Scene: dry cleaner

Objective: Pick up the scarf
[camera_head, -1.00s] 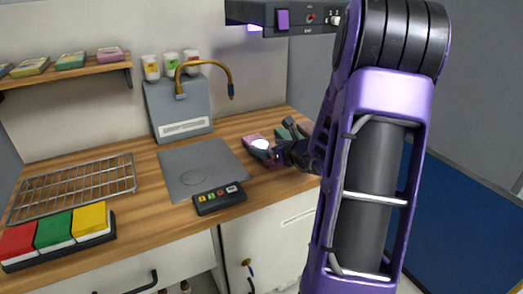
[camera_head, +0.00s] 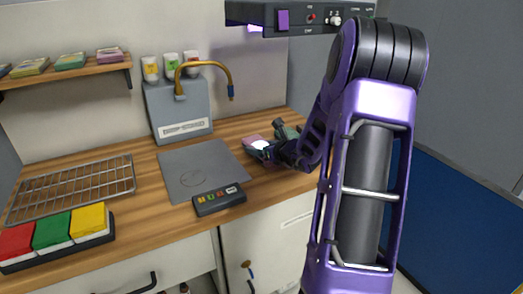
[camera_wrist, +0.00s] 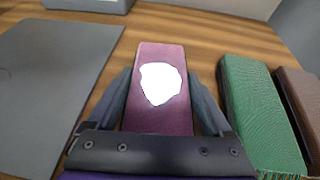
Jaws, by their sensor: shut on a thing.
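A mauve folded scarf (camera_wrist: 160,55) with a bright white patch on top lies between the fingers of my gripper (camera_wrist: 161,88) in the wrist view. The fingers press along its two long sides. In the head view the scarf (camera_head: 251,139) shows at the right of the wooden counter, partly hidden by my gripper (camera_head: 262,151). It appears at counter level; I cannot tell whether it is lifted. A green folded cloth (camera_wrist: 258,110) with a fringed end lies just right of the gripper, and a brown one (camera_wrist: 300,100) lies beyond it.
A grey flat plate (camera_head: 200,165) with a keypad (camera_head: 219,199) lies left of the scarf. A brass tap (camera_head: 205,64) stands behind. A wire rack (camera_head: 75,185) and coloured blocks (camera_head: 52,230) are at the left. A control box (camera_head: 300,17) hangs above.

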